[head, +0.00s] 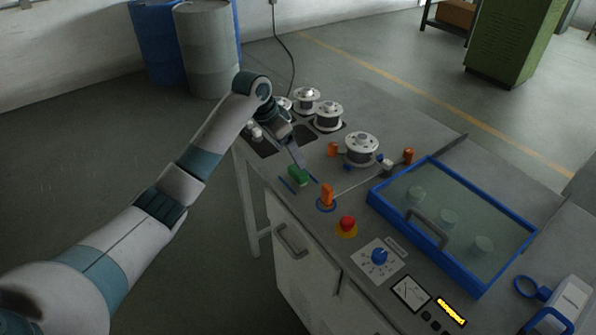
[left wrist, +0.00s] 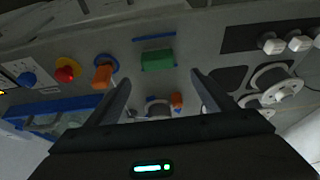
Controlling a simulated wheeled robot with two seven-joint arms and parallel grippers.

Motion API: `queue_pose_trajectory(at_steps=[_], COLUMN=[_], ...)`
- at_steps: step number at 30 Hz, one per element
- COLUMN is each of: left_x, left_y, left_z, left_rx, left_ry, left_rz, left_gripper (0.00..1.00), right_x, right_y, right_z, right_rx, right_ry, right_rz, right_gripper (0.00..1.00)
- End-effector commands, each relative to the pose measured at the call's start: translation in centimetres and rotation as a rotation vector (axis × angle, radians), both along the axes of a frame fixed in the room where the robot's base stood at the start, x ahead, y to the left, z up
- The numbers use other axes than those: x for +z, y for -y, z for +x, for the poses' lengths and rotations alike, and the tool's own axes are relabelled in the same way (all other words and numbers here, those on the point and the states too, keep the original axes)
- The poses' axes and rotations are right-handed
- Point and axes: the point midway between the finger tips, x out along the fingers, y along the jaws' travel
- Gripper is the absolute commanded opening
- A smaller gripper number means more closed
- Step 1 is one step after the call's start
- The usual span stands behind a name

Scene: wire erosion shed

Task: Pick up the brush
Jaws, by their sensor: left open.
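A small green block (head: 298,175), which appears to be the brush, lies on the grey worktop between two short blue strips; bristles cannot be made out. It also shows in the left wrist view (left wrist: 157,60), centred between and beyond the fingertips. My left gripper (head: 297,158) is just over the green block in the head view and partly covers it. In the left wrist view its two fingers (left wrist: 160,79) are spread apart with nothing between them. Whether a fingertip touches the block cannot be told. My right gripper is not in view.
An orange post (head: 327,195) and red stop button (head: 347,223) stand close to the green block. Wire spools (head: 328,115) sit behind it, one larger spool (head: 361,147) to the right. A blue-framed clear cover (head: 455,222) fills the right of the worktop.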

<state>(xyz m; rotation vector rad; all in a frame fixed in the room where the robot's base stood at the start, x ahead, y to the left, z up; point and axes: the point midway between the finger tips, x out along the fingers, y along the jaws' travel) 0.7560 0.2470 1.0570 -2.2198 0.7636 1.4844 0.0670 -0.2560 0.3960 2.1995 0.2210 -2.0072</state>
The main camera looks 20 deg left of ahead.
Motion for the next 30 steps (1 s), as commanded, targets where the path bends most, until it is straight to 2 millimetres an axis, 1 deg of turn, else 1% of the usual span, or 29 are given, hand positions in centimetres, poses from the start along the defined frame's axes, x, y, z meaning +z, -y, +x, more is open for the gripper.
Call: queue_pose_trajectory(at_steps=[1, 3, 9, 13, 23, 26, 30], left_x=[-0.6, -1.7, -3.8, -4.2, -4.3, -4.6, -5.7], left_y=[0.3, 0.5, 1.1, 1.1, 1.1, 1.2, 1.5], left_z=[0.2, 0.5, 1.2, 1.3, 1.3, 1.4, 1.4], left_rx=[0.0, 0.001, 0.0, 0.0, 0.001, 0.001, 0.001], left_ry=[-0.006, -0.005, -0.001, 0.0, -0.001, -0.002, -0.004], left_rz=[-0.002, -0.001, -0.002, 0.0, -0.001, 0.0, -0.002], left_gripper=[0.77, 0.77, 0.77, 0.77, 0.77, 0.77, 0.77], right_x=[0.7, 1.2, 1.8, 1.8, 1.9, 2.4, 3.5], right_y=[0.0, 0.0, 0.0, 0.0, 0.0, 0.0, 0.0], right_z=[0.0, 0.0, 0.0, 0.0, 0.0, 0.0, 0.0], right_rx=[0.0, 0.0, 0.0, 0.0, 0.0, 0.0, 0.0], right_ry=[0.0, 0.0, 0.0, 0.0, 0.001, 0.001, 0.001], right_rz=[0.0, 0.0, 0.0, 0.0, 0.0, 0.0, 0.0], right_gripper=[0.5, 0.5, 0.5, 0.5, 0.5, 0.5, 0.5])
